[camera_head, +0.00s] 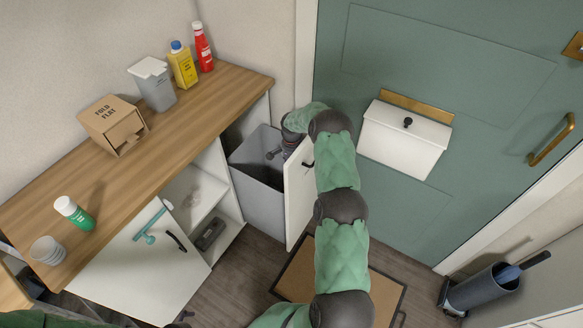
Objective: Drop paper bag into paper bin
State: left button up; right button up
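I see no clear paper bag; the nearest match is a brown paper or cardboard box (112,124) marked "FOLD FLAT" on the wooden counter at left. A tall grey open bin (258,205) stands in the cabinet at the counter's right end, behind an open white door (298,192). Its label, if any, does not show. My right arm reaches up from the bottom, and its gripper (274,154) is at the bin's opening, near the door's top edge. Its fingers are small and partly hidden, so its state is unclear. My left gripper is out of view.
The counter (165,135) also holds a lidded grey container (153,88), a yellow bottle (182,66), a red bottle (203,48), a green-white bottle (75,212) and cups (47,250). Another white cabinet door (140,265) stands open. A mat (298,275) lies before the green door (470,90).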

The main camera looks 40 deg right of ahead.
notch_tip(320, 180, up, 9)
jog(key=shift+r, duration=0.2)
dwell(0.9)
jog(key=shift+a+f, duration=0.1)
